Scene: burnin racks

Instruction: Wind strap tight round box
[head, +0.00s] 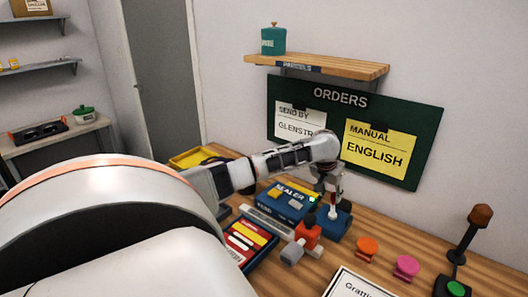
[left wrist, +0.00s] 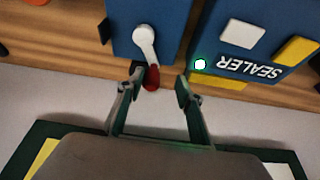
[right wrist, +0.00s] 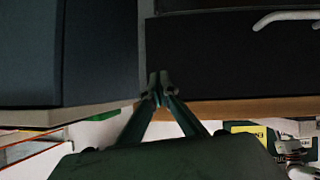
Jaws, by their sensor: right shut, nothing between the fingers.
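A blue unit (head: 337,224) stands on the bench beneath my left gripper. In the left wrist view the blue unit (left wrist: 172,20) carries a white crank arm (left wrist: 145,40) ending in a red knob (left wrist: 152,78). My left gripper (left wrist: 156,88) is open, its fingers on either side of the red knob with gaps showing; whether either finger touches it I cannot tell. It also shows in the head view (head: 329,193). My right gripper (right wrist: 160,88) is shut and empty, seen only in the right wrist view. I cannot make out a strap or a box to be strapped.
A blue sealer (head: 290,199) with a lit green lamp (left wrist: 200,64) stands beside the unit. A red-orange tool (head: 308,234), orange and pink discs, a printed card (head: 357,285) and a lever post (head: 470,235) are nearby. A dark cabinet front (right wrist: 240,60) is close to my right gripper.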

